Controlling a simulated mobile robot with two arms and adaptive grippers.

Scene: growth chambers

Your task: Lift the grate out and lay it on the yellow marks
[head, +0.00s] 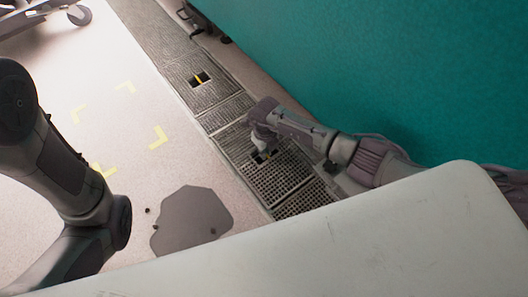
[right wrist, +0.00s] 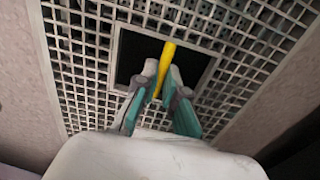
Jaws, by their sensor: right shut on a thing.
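The grate (head: 281,182) is a grey metal mesh panel with a square dark opening crossed by a yellow bar. It appears in line with the floor channel; I cannot tell whether it is raised at all. My right gripper (head: 259,146) is over the opening. In the right wrist view my right gripper (right wrist: 160,85) is shut on the yellow bar (right wrist: 166,58) of the grate (right wrist: 240,50). The yellow marks (head: 159,139) are corner brackets on the pale floor left of the channel, with bare floor between them. My left arm shows at the left, but its gripper is out of view.
Another grate (head: 213,93) with a yellow bar lies farther up the channel. A dark patch (head: 190,222) with small dark bits beside it is on the floor below the marks. A teal wall (head: 350,60) stands right of the channel. A wheeled base (head: 45,12) is at top left.

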